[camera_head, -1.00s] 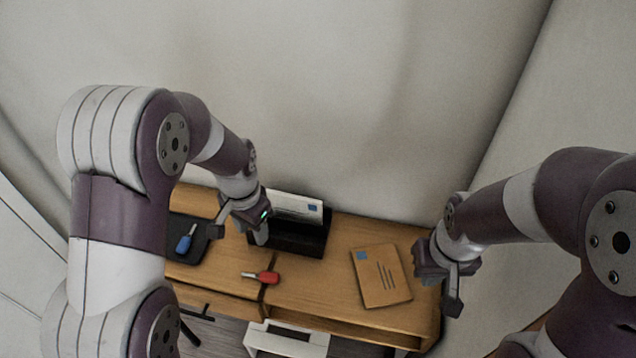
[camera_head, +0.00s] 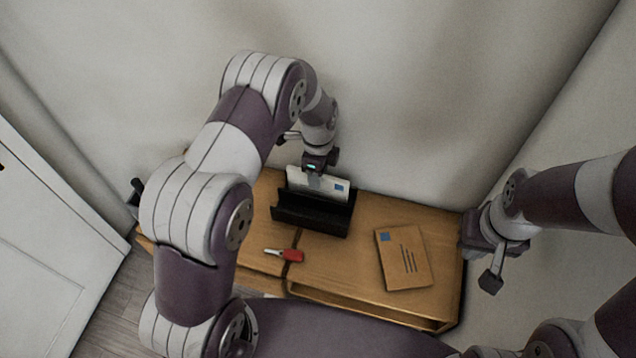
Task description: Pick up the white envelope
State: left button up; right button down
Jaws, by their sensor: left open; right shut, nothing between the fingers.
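The white envelope (camera_head: 300,178), with a blue stamp at its right, stands upright in a black holder (camera_head: 310,213) at the back of the wooden cabinet. My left gripper (camera_head: 314,173) is open, pointing down at the envelope's top edge from above. Its fingers overlap the envelope in the picture, and I cannot tell whether they straddle it. My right gripper (camera_head: 488,262) is shut and empty, off the cabinet's right end.
A brown envelope (camera_head: 404,258) lies flat on the right of the wooden cabinet top (camera_head: 345,265). A red-handled screwdriver (camera_head: 291,255) lies in front of the holder. A wall stands close behind. A white door (camera_head: 50,250) is at the left.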

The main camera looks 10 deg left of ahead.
pick_arm(q)
notch_tip(320, 180, down, 3)
jog(key=shift+s+r, duration=0.15)
jog(key=shift+r, duration=0.05)
jog(key=shift+w+a+f, duration=0.1)
jog(key=shift+w+f, duration=0.1)
jog(key=shift+f, duration=0.15)
jog(key=shift+s+r, duration=0.1)
jog(key=shift+s, duration=0.05)
grip_shut()
